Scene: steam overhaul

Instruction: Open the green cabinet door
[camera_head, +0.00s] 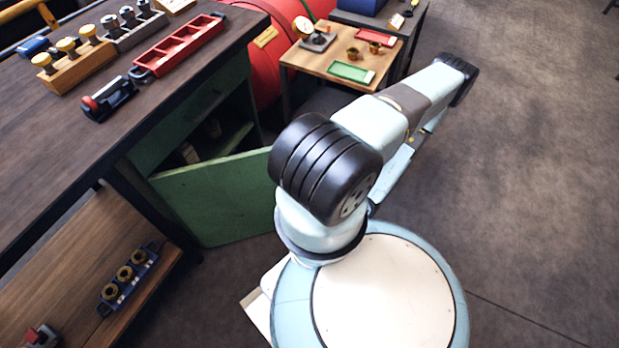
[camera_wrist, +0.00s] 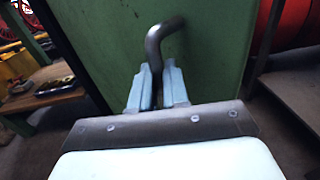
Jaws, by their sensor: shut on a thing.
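The green cabinet door (camera_head: 213,198) stands swung well out from the green cabinet (camera_head: 196,102) under the dark bench. The cabinet's inside shows, with a shelf in it. In the wrist view the door's green face (camera_wrist: 115,40) fills the middle, with a bent metal handle (camera_wrist: 163,38) on it. My gripper (camera_wrist: 158,85) is shut on the lower part of the handle, a finger on each side. In the head view my arm hides the gripper, the handle and the door's right end.
A small wooden table (camera_head: 345,62) with trays and a gauge stands behind my arm. The dark bench (camera_head: 50,140) above the cabinet holds a red tray (camera_head: 180,47) and racks of parts. Open floor (camera_head: 530,150) lies to the right.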

